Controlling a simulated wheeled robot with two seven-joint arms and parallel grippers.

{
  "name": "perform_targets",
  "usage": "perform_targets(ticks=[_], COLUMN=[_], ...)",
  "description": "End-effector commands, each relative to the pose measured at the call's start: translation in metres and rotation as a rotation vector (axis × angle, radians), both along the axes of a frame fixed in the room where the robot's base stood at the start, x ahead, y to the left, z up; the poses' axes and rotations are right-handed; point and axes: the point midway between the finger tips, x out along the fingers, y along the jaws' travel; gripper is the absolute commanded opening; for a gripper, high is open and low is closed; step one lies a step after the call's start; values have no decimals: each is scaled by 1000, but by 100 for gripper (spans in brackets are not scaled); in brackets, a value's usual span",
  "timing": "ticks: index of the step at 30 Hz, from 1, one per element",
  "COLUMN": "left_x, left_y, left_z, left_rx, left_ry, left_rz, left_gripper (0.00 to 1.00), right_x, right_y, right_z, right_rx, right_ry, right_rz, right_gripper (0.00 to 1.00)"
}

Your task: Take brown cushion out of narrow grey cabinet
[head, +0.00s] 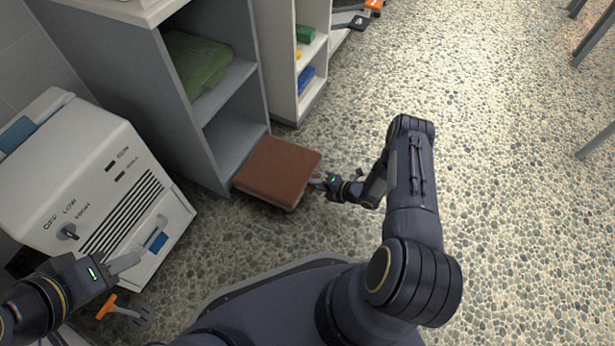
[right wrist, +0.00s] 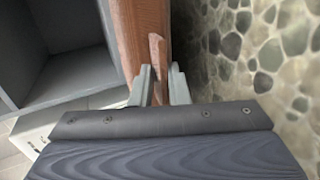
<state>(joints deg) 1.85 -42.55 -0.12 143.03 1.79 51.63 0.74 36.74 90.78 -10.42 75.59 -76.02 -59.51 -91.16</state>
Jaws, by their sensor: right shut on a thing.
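The brown cushion (head: 278,170) is a flat square pad, in front of the lower opening of the narrow grey cabinet (head: 140,95). Its inner edge is close to the cabinet front; whether they touch is unclear. My right gripper (head: 320,181) is shut on the cushion's outer edge. In the right wrist view the fingers (right wrist: 160,88) close around a small brown tab on the cushion (right wrist: 130,35), with the cabinet's grey shelves (right wrist: 70,75) to the left. My left gripper (head: 125,262) is beside the white heater-like box, its jaw gap not clear.
A green folded towel (head: 195,62) lies on the cabinet's upper shelf; the visible lower compartment looks empty. A white shelf unit (head: 285,60) with small coloured items stands behind. The white box (head: 90,190) is at left, an orange-handled tool (head: 108,306) below it. Pebbled floor is open at right.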

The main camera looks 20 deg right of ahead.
Motion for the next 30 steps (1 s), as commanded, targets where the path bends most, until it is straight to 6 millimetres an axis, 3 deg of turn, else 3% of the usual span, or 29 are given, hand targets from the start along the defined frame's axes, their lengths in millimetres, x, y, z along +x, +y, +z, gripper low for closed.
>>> perform_targets(ticks=[1, 30], left_x=[0, 0], left_y=[0, 0], left_z=[0, 0], left_rx=[0, 0], left_ry=[0, 0], left_rz=[0, 0], left_gripper=[36, 36], right_x=[55, -25], right_y=[46, -13], right_z=[53, 57], right_rx=[131, 133], right_ry=[-141, -128], right_rz=[-22, -19], right_gripper=[0, 0])
